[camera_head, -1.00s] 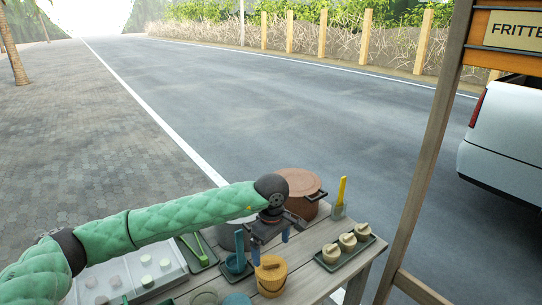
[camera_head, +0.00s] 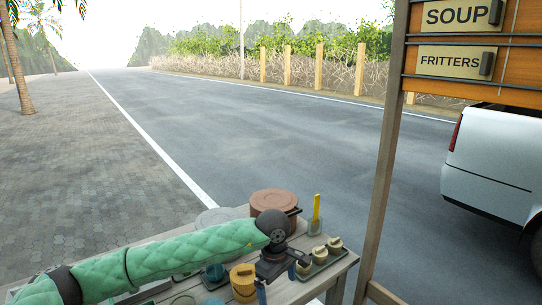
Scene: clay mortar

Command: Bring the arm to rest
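My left arm (camera_head: 190,252), in a green quilted sleeve, reaches in from the left over the wooden table (camera_head: 322,283). My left gripper (camera_head: 277,281) hangs at its end over the table, fingers pointing down. Its two blue-tipped fingers are apart, with nothing seen held between them. The ochre lidded pot (camera_head: 243,280) stands just left of the gripper. My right gripper is not in view.
A reddish-brown lidded pot (camera_head: 273,201) stands behind the gripper. A wooden post (camera_head: 383,180) rises at the table's right.

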